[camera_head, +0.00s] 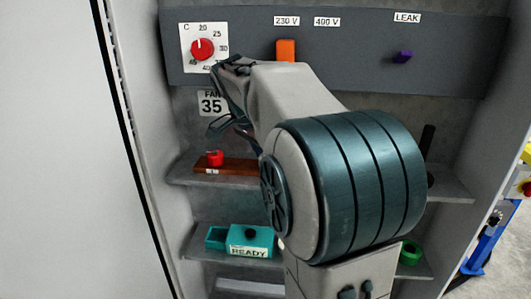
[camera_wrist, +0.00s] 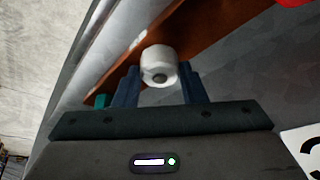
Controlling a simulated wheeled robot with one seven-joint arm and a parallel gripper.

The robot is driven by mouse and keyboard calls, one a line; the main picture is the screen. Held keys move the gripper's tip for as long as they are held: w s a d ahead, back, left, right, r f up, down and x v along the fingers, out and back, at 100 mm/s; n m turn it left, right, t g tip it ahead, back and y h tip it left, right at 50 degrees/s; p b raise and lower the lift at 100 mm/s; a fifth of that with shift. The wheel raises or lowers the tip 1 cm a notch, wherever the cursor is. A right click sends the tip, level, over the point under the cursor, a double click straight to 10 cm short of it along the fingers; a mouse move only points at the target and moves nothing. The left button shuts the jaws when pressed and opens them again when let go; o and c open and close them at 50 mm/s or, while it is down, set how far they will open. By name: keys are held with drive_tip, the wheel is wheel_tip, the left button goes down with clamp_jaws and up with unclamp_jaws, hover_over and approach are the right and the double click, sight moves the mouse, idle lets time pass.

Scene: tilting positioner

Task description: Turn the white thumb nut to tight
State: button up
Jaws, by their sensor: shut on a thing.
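The white thumb nut (camera_wrist: 157,64) is a short white cylinder with a dark centre, seen between my fingers in the wrist view. My gripper (camera_wrist: 159,76) is shut on it, one blue finger on each side. The nut appears at the brown board (camera_wrist: 205,30), which crosses the wrist view diagonally. In the head view the board (camera_head: 240,167) lies on the upper shelf with a red knob (camera_head: 215,158) at its left end. The nut is hidden there behind my arm. Any tight mark cannot be made out.
Above is a grey panel (camera_head: 360,57) with a red dial (camera_head: 203,49), an orange switch (camera_head: 286,50) and a purple lever (camera_head: 403,57). A black post (camera_head: 428,150) stands right of my arm.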

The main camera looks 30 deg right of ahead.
drive_tip(key=m, duration=0.2)
drive_tip(key=m+g, duration=0.1)
drive_tip(key=m, duration=0.1)
drive_tip(key=shift+w+r+g+p, duration=0.2)
drive_tip(key=shift+g+p, duration=0.1)
drive_tip(key=shift+p, duration=0.1)
drive_tip(key=shift+f+m+g+p, duration=0.1)
drive_tip(key=shift+m+g+p, duration=0.3)
drive_tip(key=shift+m, duration=1.1)
drive_tip(key=o, duration=1)
drive_tip(key=shift+f, duration=0.1)
